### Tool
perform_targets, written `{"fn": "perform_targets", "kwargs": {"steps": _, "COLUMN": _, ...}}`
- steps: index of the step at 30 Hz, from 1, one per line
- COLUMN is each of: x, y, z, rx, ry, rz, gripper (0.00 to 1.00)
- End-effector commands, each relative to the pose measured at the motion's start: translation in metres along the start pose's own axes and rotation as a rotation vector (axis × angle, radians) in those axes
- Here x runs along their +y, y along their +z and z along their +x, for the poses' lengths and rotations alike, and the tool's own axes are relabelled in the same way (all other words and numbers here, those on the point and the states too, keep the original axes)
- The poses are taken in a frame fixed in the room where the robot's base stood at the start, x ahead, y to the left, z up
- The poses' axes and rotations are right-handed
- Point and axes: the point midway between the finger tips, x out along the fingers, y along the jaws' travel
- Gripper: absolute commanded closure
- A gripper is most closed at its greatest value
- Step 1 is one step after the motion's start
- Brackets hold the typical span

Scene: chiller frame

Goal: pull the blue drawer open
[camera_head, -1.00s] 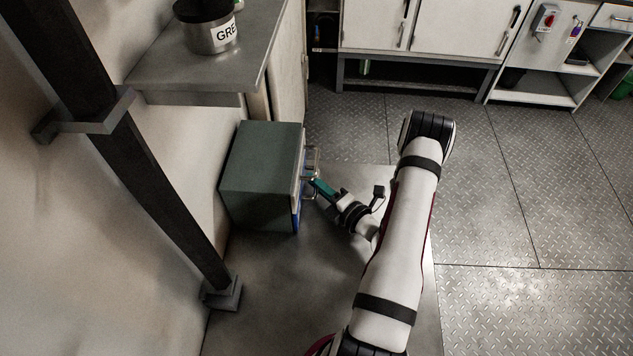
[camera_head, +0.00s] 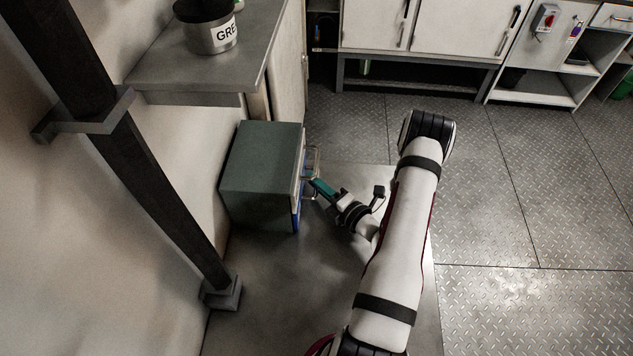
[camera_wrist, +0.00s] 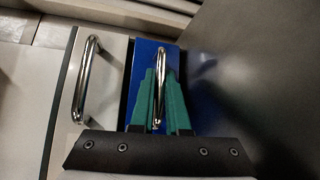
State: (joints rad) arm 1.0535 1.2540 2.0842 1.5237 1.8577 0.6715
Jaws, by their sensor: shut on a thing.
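The blue drawer (camera_wrist: 200,108) shows in the wrist view as a blue front with a vertical metal bar handle (camera_wrist: 161,62). My gripper (camera_wrist: 160,78) has its two green fingers on either side of this handle and is shut on it. In the head view, the drawer front (camera_head: 297,217) is a thin blue strip at the lower right side of the dark green cabinet (camera_head: 258,165). My gripper (camera_head: 314,184) reaches it from the right. The fingertips and most of the blue front are hard to see there.
Beside the blue drawer is a pale front with its own metal handle (camera_wrist: 85,80). The cabinet stands on a metal surface (camera_head: 275,285) by the wall. A shelf (camera_head: 190,72) with a labelled pot (camera_head: 211,32) is above and behind it. A dark post (camera_head: 150,170) stands left.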

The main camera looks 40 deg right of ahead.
Motion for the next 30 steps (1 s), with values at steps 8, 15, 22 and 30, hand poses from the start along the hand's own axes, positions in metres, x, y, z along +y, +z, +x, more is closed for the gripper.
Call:
{"fn": "perform_targets", "kwargs": {"steps": 8, "x": 0.000, "y": -0.001, "z": 0.000, "rx": 0.003, "ry": 0.001, "rz": 0.001, "gripper": 1.00}}
{"fn": "perform_targets", "kwargs": {"steps": 15, "x": -0.004, "y": 0.018, "z": -0.017, "rx": -0.003, "ry": 0.002, "rz": 0.002, "gripper": 1.00}}
{"fn": "perform_targets", "kwargs": {"steps": 22, "x": -0.012, "y": 0.044, "z": -0.044, "rx": -0.001, "ry": 0.002, "rz": 0.000, "gripper": 1.00}}
{"fn": "perform_targets", "kwargs": {"steps": 30, "x": -0.013, "y": 0.047, "z": -0.047, "rx": 0.001, "ry": 0.001, "rz": 0.001, "gripper": 1.00}}
